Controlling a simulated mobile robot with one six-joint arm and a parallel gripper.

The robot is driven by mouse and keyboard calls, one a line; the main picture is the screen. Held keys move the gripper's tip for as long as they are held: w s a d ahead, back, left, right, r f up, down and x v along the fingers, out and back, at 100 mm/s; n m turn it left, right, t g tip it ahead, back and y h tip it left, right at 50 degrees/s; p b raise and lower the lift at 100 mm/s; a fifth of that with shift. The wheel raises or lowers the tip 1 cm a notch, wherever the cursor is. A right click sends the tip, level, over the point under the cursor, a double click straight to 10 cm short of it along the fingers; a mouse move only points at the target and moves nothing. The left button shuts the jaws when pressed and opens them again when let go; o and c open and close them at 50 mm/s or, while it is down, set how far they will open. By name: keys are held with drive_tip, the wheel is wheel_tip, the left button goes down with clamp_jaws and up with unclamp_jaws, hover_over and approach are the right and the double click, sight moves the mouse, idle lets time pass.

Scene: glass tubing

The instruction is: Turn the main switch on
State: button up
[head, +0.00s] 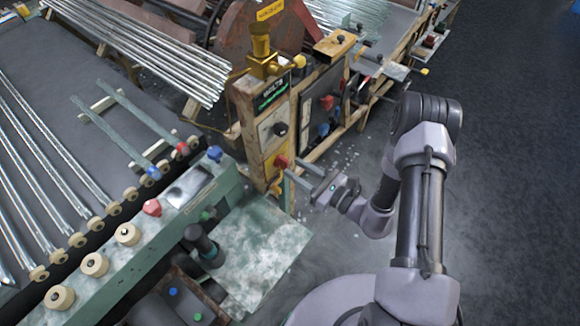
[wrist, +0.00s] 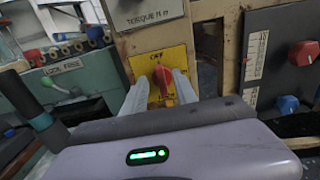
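The main switch is a red rotary knob (wrist: 162,76) on a yellow plate, with small lettering above it that looks like OFF. In the head view the red knob (head: 281,161) sits low on the front of the wooden control post. My gripper (wrist: 161,80) is open, with one pale finger on each side of the knob. Yellow plate shows between the fingers and the knob, so they look apart from it. In the head view my gripper (head: 291,167) points left at the plate. The fingertips' exact depth at the knob is hard to tell.
A panel to the right bears a red knob (wrist: 303,53) and a blue knob (wrist: 287,104). A green bench (head: 135,262) with rollers and glass tubes stands left. Open floor (head: 510,180) lies right.

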sight(288, 164)
drive_tip(key=shift+x, duration=1.55)
clamp_jaws()
drive_tip(key=shift+d+m, duration=0.1)
drive_tip(key=shift+m, duration=0.2)
drive_tip(key=shift+w+d+f+m+p, duration=0.2)
drive_tip(key=shift+f+m+p, duration=0.1)
drive_tip(key=shift+m, duration=2.55)
drive_tip(key=shift+w+d+f+m+p, duration=0.1)
drive_tip(key=shift+w+f+m+p, duration=0.15)
drive_tip(key=shift+m, duration=2.65)
drive_tip(key=shift+w+d+f+m+p, duration=0.2)
drive_tip(key=shift+f+m+p, duration=0.1)
drive_tip(key=shift+m, duration=2.55)
